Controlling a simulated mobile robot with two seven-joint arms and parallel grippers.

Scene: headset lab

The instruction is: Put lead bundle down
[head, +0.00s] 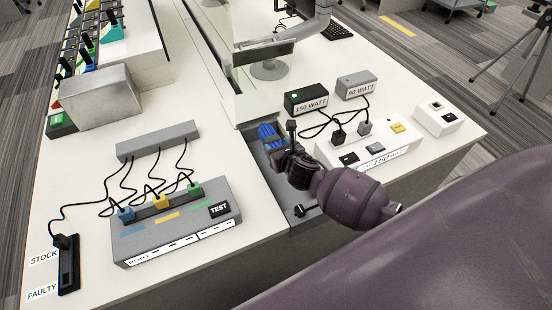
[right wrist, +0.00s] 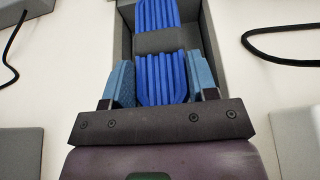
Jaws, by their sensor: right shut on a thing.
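The lead bundle (right wrist: 162,80) is a set of blue leads with a dark grey band around its middle. In the right wrist view my right gripper (right wrist: 163,85) is shut on it, with a blue-padded finger on each side. The bundle lies within the walls of a grey tray (right wrist: 126,25); I cannot tell whether it touches the floor. In the head view the bundle (head: 267,134) shows at the far end of the tray (head: 262,165), partly hidden by my right gripper (head: 279,140). My left gripper is not in view.
Left of the tray stands a grey test box (head: 175,240) with blue, yellow and green plugs. Right of it are a white socket box (head: 375,150), a black 150 watt supply (head: 306,102) and a grey 90 watt supply (head: 356,84), with loose black cables. A clear panel (head: 245,75) stands behind.

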